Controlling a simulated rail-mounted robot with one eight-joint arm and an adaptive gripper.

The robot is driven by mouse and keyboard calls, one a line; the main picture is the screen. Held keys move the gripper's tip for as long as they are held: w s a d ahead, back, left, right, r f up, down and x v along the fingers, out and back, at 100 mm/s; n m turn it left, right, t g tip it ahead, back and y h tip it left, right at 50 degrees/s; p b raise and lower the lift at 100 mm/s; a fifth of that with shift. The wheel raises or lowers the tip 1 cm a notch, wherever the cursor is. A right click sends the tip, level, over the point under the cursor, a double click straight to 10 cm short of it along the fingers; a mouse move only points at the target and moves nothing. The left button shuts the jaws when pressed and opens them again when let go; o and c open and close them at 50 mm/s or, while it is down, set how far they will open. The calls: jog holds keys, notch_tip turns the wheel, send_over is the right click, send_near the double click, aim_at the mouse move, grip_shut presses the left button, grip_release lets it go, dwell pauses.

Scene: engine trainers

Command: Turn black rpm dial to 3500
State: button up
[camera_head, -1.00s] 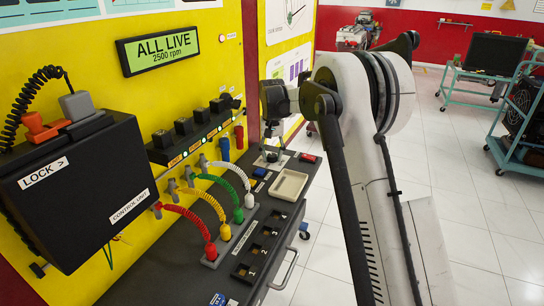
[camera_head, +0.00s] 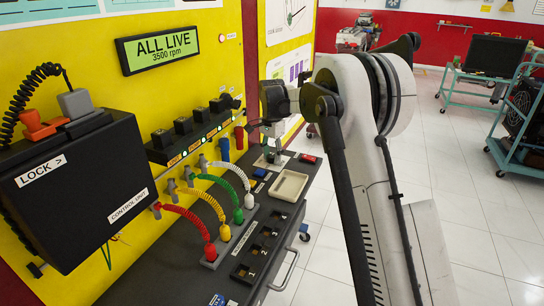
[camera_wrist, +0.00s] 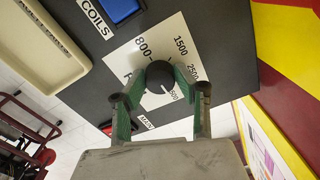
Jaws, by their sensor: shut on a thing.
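The black rpm dial (camera_wrist: 159,75) sits on a white scale plate (camera_wrist: 125,62) in the wrist view. The marks 800, 1500 and 2500 are legible, and a further number by the dial's lower right is partly covered. The dial's white pointer line faces that number. My gripper (camera_wrist: 161,95) is shut on the dial, with one green finger on each side. In the head view my gripper (camera_head: 273,150) is low over the far end of the bench, and the dial cannot be made out there. The green display (camera_head: 158,50) reads ALL LIVE, 3500 rpm.
A beige tray (camera_head: 289,186) and a blue switch (camera_wrist: 122,9) lie close to the dial. Colored coiled leads (camera_head: 205,200) and a black control unit (camera_head: 80,185) stand on the left. The yellow wall panel is close beside the bench. Open floor lies to the right.

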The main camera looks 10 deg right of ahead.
jog(key=shift+m, duration=0.4)
jog(key=o, duration=1.1)
jog(key=shift+n, duration=0.3)
